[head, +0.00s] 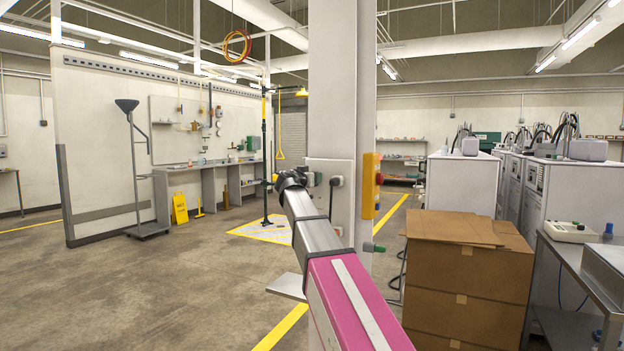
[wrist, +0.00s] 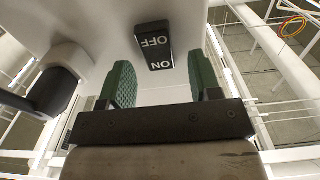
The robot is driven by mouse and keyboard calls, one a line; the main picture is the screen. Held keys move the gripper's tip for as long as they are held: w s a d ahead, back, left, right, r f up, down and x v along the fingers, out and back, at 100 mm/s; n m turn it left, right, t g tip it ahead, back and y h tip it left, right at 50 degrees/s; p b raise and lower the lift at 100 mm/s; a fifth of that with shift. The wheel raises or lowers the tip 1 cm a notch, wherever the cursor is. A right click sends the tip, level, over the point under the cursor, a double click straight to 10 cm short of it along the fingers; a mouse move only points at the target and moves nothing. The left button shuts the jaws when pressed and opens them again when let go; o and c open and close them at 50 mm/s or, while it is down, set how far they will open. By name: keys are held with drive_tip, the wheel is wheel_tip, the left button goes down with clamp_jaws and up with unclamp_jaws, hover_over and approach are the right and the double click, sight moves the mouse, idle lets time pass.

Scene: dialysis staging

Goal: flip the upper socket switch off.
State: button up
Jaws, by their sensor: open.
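The socket switch (wrist: 154,45) is a black rocker marked OFF and ON, set in a pale panel. In the wrist view its lettering appears upside down. My gripper (wrist: 160,66) is open, its two green ribbed fingers on either side of the switch with nothing between them; I cannot tell whether they touch the panel. A black plug (wrist: 55,90) sits in the panel at the left of the wrist view. In the head view my gripper (head: 308,179) is at the panel (head: 343,210) on the pillar, and my arm hides the switch there.
A yellow box with a red button (head: 370,187) is on the pillar's right side. Stacked cardboard boxes (head: 468,285) stand at right, beside a metal table (head: 570,255) and grey machines (head: 520,185). The floor at left is open. A yellow floor sign (head: 180,208) stands far back.

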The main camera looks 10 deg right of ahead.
drive_tip(key=shift+w+d, duration=0.35)
drive_tip(key=shift+w, duration=0.05)
drive_tip(key=c, duration=0.9)
